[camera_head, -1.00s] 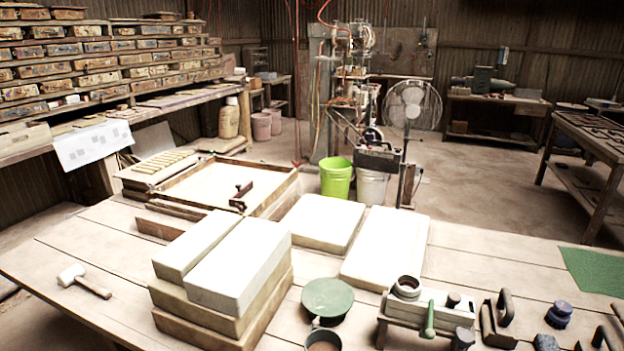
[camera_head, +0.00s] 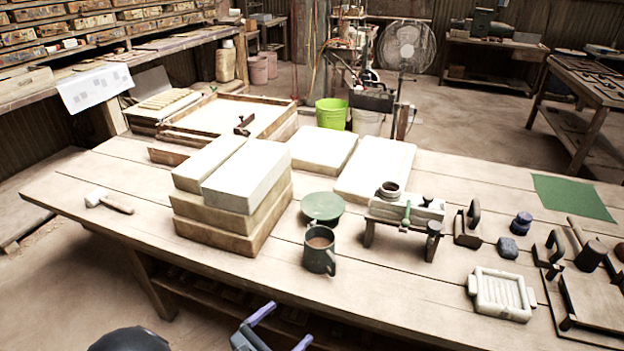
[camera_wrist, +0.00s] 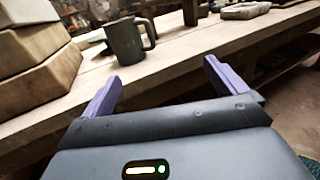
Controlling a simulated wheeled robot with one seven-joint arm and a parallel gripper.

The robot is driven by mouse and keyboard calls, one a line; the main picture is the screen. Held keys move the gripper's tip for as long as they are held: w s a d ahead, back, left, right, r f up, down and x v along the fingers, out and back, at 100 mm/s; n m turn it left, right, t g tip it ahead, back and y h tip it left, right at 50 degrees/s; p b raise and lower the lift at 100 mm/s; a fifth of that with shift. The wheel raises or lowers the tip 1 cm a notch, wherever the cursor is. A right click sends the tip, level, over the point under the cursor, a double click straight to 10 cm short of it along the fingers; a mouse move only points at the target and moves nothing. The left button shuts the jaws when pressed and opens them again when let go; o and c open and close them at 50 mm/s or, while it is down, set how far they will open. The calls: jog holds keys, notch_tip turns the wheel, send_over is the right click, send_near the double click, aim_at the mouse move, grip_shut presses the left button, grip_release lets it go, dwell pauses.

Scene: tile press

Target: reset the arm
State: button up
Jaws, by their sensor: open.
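My gripper (camera_head: 282,328) shows at the bottom edge of the head view, in front of the near table edge. In the wrist view my gripper (camera_wrist: 158,88) has its two purple fingers spread wide with nothing between them. The wooden table (camera_head: 120,165) lies beyond the fingers. A dark mug (camera_head: 319,250) with brown contents stands upright near the table's front edge; in the wrist view the mug (camera_wrist: 126,42) is beyond the fingers, apart from them.
Stacked plaster blocks (camera_head: 232,205) stand left of the mug. A small bench with a ring (camera_head: 405,208), a ridged white tray (camera_head: 501,294) and hand tools are to the right. A mallet (camera_head: 108,202) lies at the left. Floor is clear at the lower left.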

jog(key=s+d+r+m+g+y, duration=0.2)
jog(key=s+d+m+g+y, duration=0.15)
jog(key=d+m+g, duration=0.5)
jog(key=s+d+r+m+g+y, duration=0.2)
jog(key=d+m+g+y, duration=0.35)
jog(key=d+m, duration=0.45)
jog(key=w+d+r+m+t+y+p, duration=0.1)
jog(key=d+r+m+t+y+p, duration=0.2)
jog(key=r+m+p, duration=0.6)
notch_tip(320, 180, up, 16)
jog(key=p, duration=1)
jog(key=shift+d, duration=0.15)
